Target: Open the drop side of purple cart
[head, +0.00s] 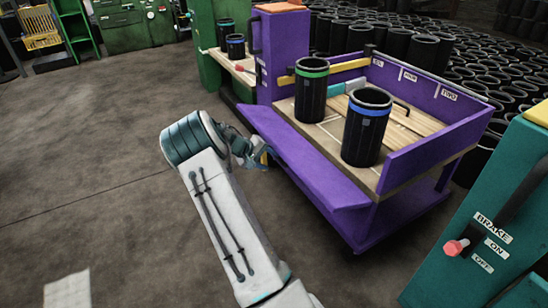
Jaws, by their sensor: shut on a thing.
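The purple cart (415,152) stands right of centre with a wooden deck. Its drop side (315,175) is a long purple panel on the side facing me, tilted outward and down from the deck edge, so that side of the deck is open. My gripper (264,156) is at the panel's outer edge, towards its left part, and shut on it. The fingertips are small and partly hidden by my wrist. A black sleeve with a green band (311,95) and one with a blue band (367,128) stand upright on the deck.
A teal post (500,215) with a red knob (456,246) and BRAKE, ON and OFF labels stands at the lower right. A green cart (212,50) stands behind the purple one. Many black sleeves (485,70) fill the back right.

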